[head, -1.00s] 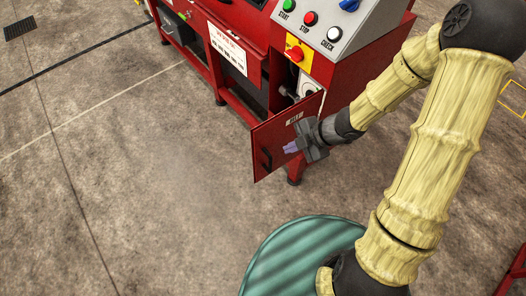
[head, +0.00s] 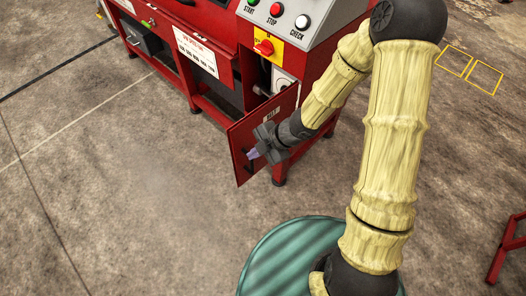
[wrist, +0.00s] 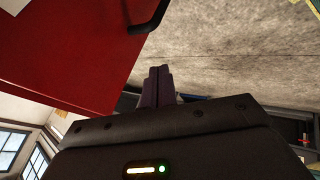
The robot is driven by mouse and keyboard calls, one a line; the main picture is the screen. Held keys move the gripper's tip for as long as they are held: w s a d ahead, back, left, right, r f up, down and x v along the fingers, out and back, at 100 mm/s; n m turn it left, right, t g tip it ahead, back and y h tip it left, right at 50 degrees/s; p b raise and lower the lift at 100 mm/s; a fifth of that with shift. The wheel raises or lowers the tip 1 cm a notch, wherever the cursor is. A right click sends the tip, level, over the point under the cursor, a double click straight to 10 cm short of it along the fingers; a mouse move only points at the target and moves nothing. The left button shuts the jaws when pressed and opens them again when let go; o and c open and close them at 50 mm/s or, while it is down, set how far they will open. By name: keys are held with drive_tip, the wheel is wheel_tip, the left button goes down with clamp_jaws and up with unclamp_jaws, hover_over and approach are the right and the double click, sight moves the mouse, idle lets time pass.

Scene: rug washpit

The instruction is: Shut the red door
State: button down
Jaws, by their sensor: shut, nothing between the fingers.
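The red door (head: 238,138) stands open, swung out from the front of the red machine, with a small label near its top. Its dark bar handle is near the free left edge, partly hidden by my gripper in the head view. In the wrist view the door (wrist: 70,55) fills the upper left, and the handle (wrist: 148,18) shows at the top. My gripper (head: 252,154) is shut and empty, in front of the door near the handle. In the wrist view its fingertips (wrist: 159,72) are together, just beyond the door's edge; I cannot tell whether they touch it.
The red machine (head: 225,60) has a control panel (head: 290,15) with buttons and a red switch on a yellow plate (head: 264,47). The open compartment shows pipes and a white fitting. A green ribbed round surface (head: 285,255) is in front. The concrete floor at left is clear.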

sight(241, 147)
drive_tip(key=w+a, duration=0.1)
drive_tip(key=w+a+f, duration=0.1)
drive_tip(key=a, duration=0.2)
drive_tip(key=shift+w+a+f+p, duration=0.2)
drive_tip(key=shift+w+f+p, duration=0.1)
drive_tip(key=shift+w+f, duration=0.1)
drive_tip(key=shift+w, duration=0.15)
